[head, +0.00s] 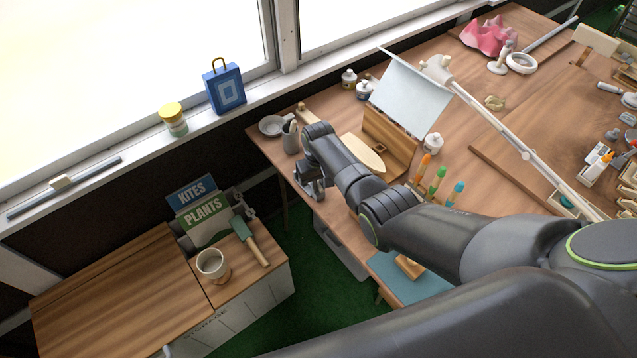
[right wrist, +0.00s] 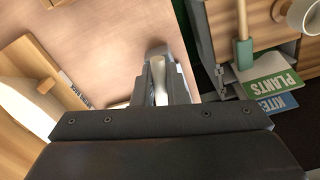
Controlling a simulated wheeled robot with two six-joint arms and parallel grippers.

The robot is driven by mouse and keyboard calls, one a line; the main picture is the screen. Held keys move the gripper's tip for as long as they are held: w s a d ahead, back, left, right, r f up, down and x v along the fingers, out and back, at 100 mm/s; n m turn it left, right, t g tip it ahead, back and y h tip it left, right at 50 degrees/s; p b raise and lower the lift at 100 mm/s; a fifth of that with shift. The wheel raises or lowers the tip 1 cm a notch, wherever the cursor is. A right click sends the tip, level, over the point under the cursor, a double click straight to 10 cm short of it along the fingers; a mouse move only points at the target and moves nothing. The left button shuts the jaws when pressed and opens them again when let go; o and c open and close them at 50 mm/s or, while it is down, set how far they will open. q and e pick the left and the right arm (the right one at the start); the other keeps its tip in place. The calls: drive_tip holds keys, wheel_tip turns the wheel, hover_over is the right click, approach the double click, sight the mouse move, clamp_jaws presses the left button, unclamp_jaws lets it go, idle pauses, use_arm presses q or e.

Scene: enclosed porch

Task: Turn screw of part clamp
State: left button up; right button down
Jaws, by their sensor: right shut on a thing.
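My right gripper (head: 309,185) is at the left front edge of the wooden table in the head view. In the right wrist view its fingers (right wrist: 160,84) are shut on a pale, rounded, handle-like piece (right wrist: 159,92). I take this for the screw handle of the part clamp; the rest of the clamp is mostly hidden by the gripper, so its jaws cannot be made out. My left gripper is not in view.
A wooden table (head: 335,205) bears a grey cup (head: 290,140), a dish (head: 271,125), an easel-like stand (head: 388,137) and colored-handled tools.

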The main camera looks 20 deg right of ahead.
drive_tip(key=shift+r, duration=0.1)
drive_tip(key=c, duration=1.5)
unclamp_jaws()
drive_tip(key=shift+r, duration=0.4)
wheel_tip(320, 180, up, 17)
drive_tip(key=shift+f, duration=0.2)
